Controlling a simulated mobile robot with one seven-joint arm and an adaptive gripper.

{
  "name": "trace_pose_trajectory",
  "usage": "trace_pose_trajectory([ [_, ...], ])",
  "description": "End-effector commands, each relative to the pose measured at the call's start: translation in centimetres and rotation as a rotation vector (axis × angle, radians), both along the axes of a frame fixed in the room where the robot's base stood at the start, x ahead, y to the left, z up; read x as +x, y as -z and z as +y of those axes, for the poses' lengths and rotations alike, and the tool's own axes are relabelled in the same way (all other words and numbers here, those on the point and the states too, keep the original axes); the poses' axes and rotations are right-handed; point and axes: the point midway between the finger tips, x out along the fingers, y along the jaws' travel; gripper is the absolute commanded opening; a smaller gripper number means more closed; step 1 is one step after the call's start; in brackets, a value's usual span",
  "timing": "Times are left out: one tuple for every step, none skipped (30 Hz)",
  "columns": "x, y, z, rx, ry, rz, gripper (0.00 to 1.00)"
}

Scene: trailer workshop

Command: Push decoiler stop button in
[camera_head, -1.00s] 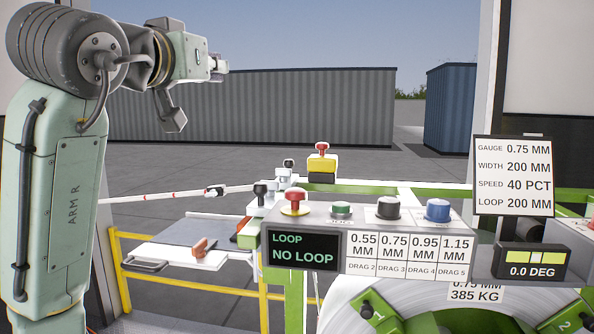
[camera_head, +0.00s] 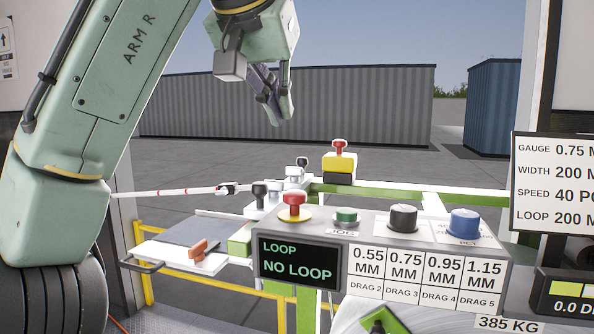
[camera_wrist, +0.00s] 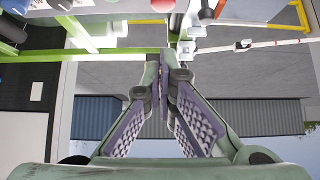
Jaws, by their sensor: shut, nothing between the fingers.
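A red mushroom button (camera_head: 294,203) on a yellow disc stands at the left end of the grey control panel (camera_head: 375,222). A second red button (camera_head: 339,146) tops a yellow box behind the panel. No readable label shows which is the decoiler stop. My gripper (camera_head: 279,115) hangs in the air, fingers down, above and apart from both buttons. Its fingers are shut and empty. In the wrist view the fingertips (camera_wrist: 165,56) meet, and a red cap (camera_wrist: 162,5) shows at the top edge.
A green button (camera_head: 346,217), a black knob (camera_head: 403,217) and a blue knob (camera_head: 464,222) share the panel. Small levers (camera_head: 260,193) stand close behind the red button. A display (camera_head: 298,262) reads NO LOOP. The air between gripper and panel is clear.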

Motion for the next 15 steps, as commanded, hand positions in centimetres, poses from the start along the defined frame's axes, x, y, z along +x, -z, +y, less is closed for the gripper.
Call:
trace_pose_trajectory([
  [0.0, 0.0, 0.0, 0.000, 0.000, -0.001, 0.00],
  [0.0, 0.0, 0.0, 0.000, 0.000, -0.001, 0.00],
  [0.0, 0.0, 0.0, -0.001, 0.001, -0.002, 0.00],
  [0.0, 0.0, 0.0, -0.001, 0.001, -0.002, 0.00],
  [0.1, 0.0, 0.0, -0.001, 0.001, -0.002, 0.00],
  [0.2, 0.2, -0.1, -0.001, 0.002, -0.002, 0.00],
  [0.3, 0.3, -0.1, -0.001, 0.002, -0.001, 0.00],
  [0.5, 0.5, -0.2, -0.001, 0.004, -0.001, 0.00],
  [0.8, 0.8, -0.3, -0.002, 0.004, 0.000, 0.00],
  [1.1, 1.0, -0.4, -0.002, 0.004, 0.000, 0.00],
  [1.3, 1.4, -0.5, -0.002, 0.004, 0.000, 0.00],
  [1.8, 1.9, -0.7, -0.003, 0.006, 0.000, 0.00],
  [2.2, 2.2, -0.7, -0.002, 0.004, 0.000, 0.00],
  [2.6, 2.6, -0.8, -0.002, 0.003, -0.001, 0.00],
  [3.2, 3.3, -1.0, -0.001, 0.004, 0.000, 0.00],
])
